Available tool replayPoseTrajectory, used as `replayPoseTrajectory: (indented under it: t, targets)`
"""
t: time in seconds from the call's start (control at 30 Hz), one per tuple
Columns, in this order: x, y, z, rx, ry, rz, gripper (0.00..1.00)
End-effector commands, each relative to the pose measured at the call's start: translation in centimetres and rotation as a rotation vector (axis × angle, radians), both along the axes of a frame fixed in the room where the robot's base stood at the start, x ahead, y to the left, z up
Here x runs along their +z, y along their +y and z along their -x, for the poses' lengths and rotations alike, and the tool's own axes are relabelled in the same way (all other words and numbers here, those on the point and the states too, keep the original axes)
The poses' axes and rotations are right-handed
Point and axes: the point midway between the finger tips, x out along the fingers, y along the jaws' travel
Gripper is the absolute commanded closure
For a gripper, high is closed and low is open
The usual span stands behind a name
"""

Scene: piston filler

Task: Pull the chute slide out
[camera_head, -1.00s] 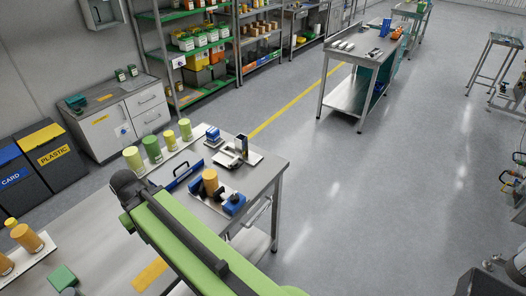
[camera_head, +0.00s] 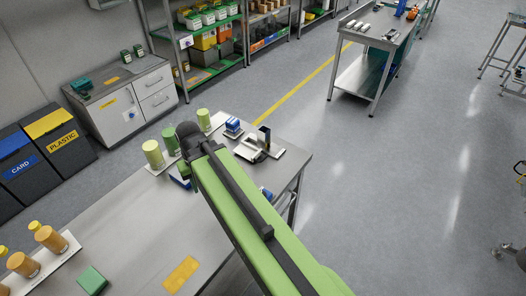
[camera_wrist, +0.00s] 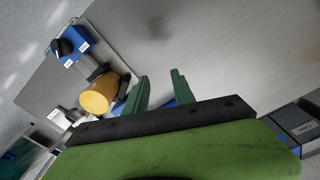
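I cannot surely pick out the chute slide. In the head view my arm hides most of the filler unit; only a blue part (camera_head: 265,192) shows at its right edge.
The steel bench (camera_head: 135,225) carries yellow-green jars (camera_head: 153,153), a device with a dark upright plate (camera_head: 263,138), a blue block (camera_head: 233,125), orange bottles (camera_head: 50,238) and a green block (camera_head: 92,280). Open floor lies to the right. A dark box (camera_wrist: 298,124) is at right in the wrist view.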

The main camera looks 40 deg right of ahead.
Motion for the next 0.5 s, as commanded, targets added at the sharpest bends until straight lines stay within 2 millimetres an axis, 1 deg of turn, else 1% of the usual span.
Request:
replayPoseTrajectory:
  t: [0.03,0.1,0.13,0.17,0.2,0.27,0.3,0.37,0.4,0.5]
  targets:
    - [3.1,-3.5,-1.6,-0.095,-0.013,-0.009,0.69]
    - [4.7,-7.8,-3.3,-0.255,-0.03,-0.028,0.69]
    - [5.4,-9.5,-3.9,-0.323,-0.038,-0.037,0.69]
    - [5.7,-11.3,-4.4,-0.391,-0.045,-0.046,0.69]
    - [5.5,-13.7,-4.9,-0.483,-0.05,-0.058,0.69]
    - [5.2,-17.5,-5.4,-0.624,-0.055,-0.076,0.69]
    - [5.3,-20.2,-5.5,-0.723,-0.06,-0.09,0.69]
    - [5.5,-24.1,-5.6,-0.862,-0.066,-0.109,0.69]
    - [5.6,-26.5,-5.5,-0.947,-0.07,-0.122,0.69]
    - [5.8,-30.9,-5.0,-1.107,-0.077,-0.145,0.69]
